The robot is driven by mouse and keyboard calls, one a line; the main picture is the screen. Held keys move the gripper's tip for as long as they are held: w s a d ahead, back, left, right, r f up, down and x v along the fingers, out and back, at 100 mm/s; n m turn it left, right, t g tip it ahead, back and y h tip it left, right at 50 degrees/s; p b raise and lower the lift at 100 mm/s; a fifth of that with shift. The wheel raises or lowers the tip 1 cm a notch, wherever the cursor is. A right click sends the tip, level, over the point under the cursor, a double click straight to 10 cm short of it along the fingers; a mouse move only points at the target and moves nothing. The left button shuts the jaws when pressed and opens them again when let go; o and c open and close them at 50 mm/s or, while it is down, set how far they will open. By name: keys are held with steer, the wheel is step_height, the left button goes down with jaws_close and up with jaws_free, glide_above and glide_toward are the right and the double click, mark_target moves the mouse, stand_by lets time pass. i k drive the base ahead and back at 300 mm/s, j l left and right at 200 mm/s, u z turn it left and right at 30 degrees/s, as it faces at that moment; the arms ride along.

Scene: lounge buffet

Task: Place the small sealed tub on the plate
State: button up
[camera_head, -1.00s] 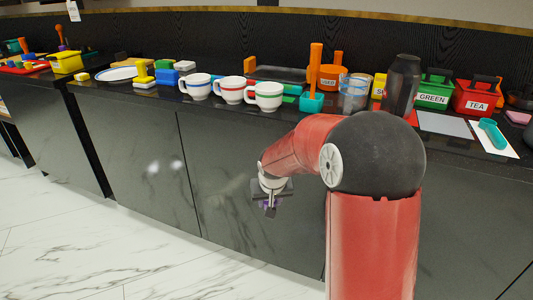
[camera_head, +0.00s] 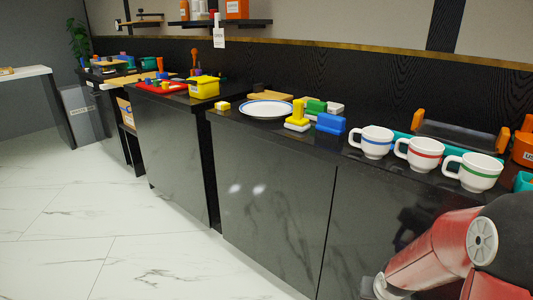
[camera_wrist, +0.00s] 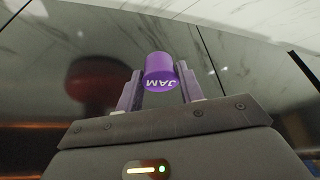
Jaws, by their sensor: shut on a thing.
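The small sealed tub (camera_wrist: 160,71) is purple and has "JAM" on it, upside down in the wrist view. My gripper (camera_wrist: 160,85) is shut on it, with a finger on each side. The tub hangs in front of the dark cabinet fronts. In the head view my gripper and the tub are out of frame, below the red arm at the lower right. The plate (camera_head: 266,109) is white with a blue rim and lies on the dark counter, left of the yellow and blue blocks. It looks empty.
Right of the plate stand a yellow-handled block (camera_head: 297,117), a blue block (camera_head: 330,123) and white mugs with blue (camera_head: 372,143), red (camera_head: 419,154) and green (camera_head: 473,172) bands. A small yellow block (camera_head: 221,106) lies left of it. The marble floor (camera_head: 110,230) is clear.

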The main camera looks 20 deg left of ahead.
mark_target(268, 111)
steer(key=i+j+z, duration=0.25)
steer(key=j, duration=0.65)
steer(key=i+j+z, duration=0.2)
steer(key=j, duration=0.7)
steer(key=j+z, duration=0.25)
steer(key=j, duration=0.7)
